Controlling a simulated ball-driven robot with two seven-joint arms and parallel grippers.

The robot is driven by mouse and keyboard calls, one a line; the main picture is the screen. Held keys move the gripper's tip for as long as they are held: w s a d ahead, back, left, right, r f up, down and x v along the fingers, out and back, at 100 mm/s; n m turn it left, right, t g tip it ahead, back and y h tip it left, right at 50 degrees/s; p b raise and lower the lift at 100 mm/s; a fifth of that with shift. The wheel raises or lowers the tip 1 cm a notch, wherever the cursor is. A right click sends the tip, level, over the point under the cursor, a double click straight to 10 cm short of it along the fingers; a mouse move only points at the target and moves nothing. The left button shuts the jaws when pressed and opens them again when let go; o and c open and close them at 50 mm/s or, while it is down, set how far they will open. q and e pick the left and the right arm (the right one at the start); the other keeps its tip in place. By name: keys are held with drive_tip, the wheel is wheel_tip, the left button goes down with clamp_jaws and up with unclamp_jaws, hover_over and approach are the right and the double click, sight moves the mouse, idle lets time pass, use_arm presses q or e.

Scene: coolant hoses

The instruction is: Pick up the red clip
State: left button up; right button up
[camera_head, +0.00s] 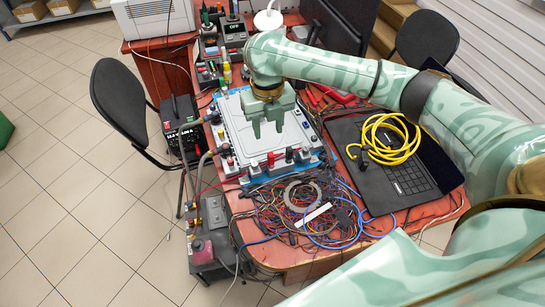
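A small red clip-like piece (271,159) stands at the front edge of the pale grey tray (237,135), in a row of small dark and red parts. It is too small to make out its exact shape. My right gripper (268,134) comes in from the right and hangs over the tray with its fingers pointing down. The two fingers are apart with nothing visible between them. The fingertips are behind the red piece in the picture and apart from it. My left gripper is not in view.
Tangled wires (284,222) cover the front of the red table (430,213). A yellow cable (402,155) lies on the black laptop (378,181) at the right. Red-handled tools (337,95) lie behind it. A grey battery-like box (208,237) stands at the left front.

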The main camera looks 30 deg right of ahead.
drive_tip(key=b, duration=0.2)
hover_over(271, 153)
drive_tip(key=f, duration=0.5)
drive_tip(key=shift+a+f, duration=0.2)
drive_tip(key=shift+f, duration=0.15)
drive_tip(key=shift+a+f, duration=0.1)
drive_tip(key=shift+f, duration=0.2)
drive_tip(key=f+b, duration=0.2)
drive_tip(key=f, duration=0.1)
drive_tip(key=f+b, duration=0.1)
drive_tip(key=f, duration=0.1)
drive_tip(key=shift+d, duration=0.3)
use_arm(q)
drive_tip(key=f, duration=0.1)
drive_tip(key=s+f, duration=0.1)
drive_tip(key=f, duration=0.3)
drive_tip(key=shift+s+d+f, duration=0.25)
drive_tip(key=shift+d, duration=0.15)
use_arm(e)
drive_tip(key=shift+r, duration=0.1)
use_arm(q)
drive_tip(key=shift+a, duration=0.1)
use_arm(e)
clamp_jaws()
